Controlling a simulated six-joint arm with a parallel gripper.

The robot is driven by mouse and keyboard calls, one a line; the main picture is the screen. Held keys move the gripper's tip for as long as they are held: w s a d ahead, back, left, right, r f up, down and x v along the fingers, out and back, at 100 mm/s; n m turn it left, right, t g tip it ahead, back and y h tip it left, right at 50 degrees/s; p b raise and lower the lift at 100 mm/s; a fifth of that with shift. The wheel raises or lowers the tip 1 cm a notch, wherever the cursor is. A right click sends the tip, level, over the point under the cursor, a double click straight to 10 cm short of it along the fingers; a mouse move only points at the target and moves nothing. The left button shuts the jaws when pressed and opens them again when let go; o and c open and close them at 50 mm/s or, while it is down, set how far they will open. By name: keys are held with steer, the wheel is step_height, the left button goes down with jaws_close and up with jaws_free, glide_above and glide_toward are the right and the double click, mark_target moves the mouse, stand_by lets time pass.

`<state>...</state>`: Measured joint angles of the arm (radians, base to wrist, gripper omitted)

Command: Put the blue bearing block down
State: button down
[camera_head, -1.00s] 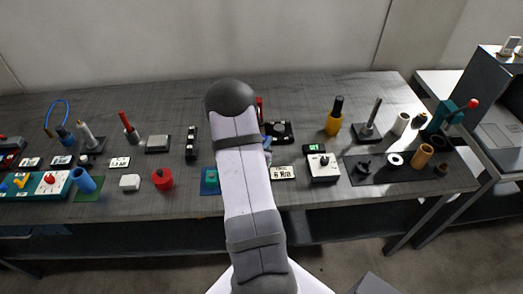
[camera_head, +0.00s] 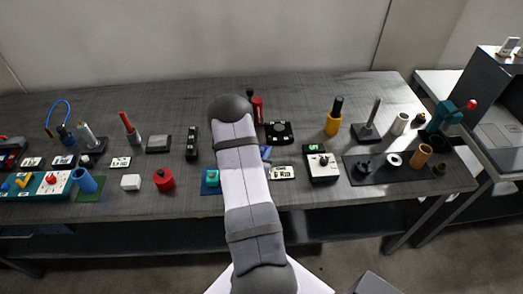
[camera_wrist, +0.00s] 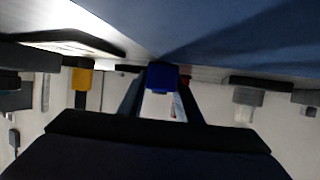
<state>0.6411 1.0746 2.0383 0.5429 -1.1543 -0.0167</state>
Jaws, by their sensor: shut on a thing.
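The blue bearing block (camera_wrist: 162,76) shows in the middle of the wrist view, between the two fingertips of my gripper (camera_wrist: 163,88). The gripper is shut on it. In the head view my arm hides most of the gripper. A small blue patch (camera_head: 266,152) shows at the arm's right edge, and I cannot tell whether it is the block. Whether the block touches the table cannot be told.
The grey table (camera_head: 330,90) is crowded along its front. A label plate (camera_head: 283,172), a black plate (camera_head: 279,132) and a white-topped device (camera_head: 321,167) lie right of my arm. A teal block on a blue mat (camera_head: 211,188) is left of it. The table's back strip is clear.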

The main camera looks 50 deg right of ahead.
steer(key=shift+f, duration=0.15)
steer(key=c, duration=1.3)
jaws_free()
steer(key=shift+r, duration=0.25)
steer(key=b+v, duration=0.3)
steer(key=v, duration=0.9)
steer(key=shift+w, duration=0.1)
